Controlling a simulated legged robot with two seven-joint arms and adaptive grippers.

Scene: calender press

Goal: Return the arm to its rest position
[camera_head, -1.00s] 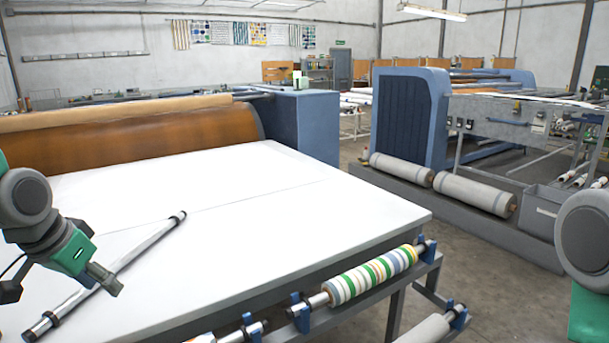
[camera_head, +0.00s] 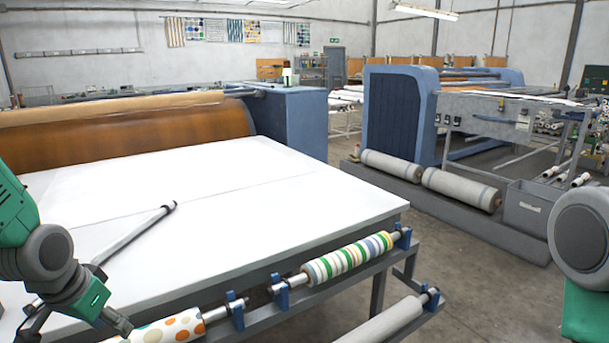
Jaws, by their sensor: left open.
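My left arm comes in at the left edge, with its green and grey wrist low in the view. My left gripper (camera_head: 80,320) is open and empty at the lower left, over the near left part of the white table (camera_head: 250,200). Its fingers are partly cut off by the bottom edge. A metal rod (camera_head: 135,234) with a black end lies on the table, and its near part is hidden behind my wrist. My right arm shows only as a grey joint and green link at the right edge; its gripper is out of view.
A striped fabric roll (camera_head: 348,259) and a dotted roll (camera_head: 168,329) sit in blue holders along the table's front. A grey roll (camera_head: 385,322) is lower. The orange-brown calender drum (camera_head: 130,135) stands behind the table. Grey rolls (camera_head: 460,188) lie across the aisle.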

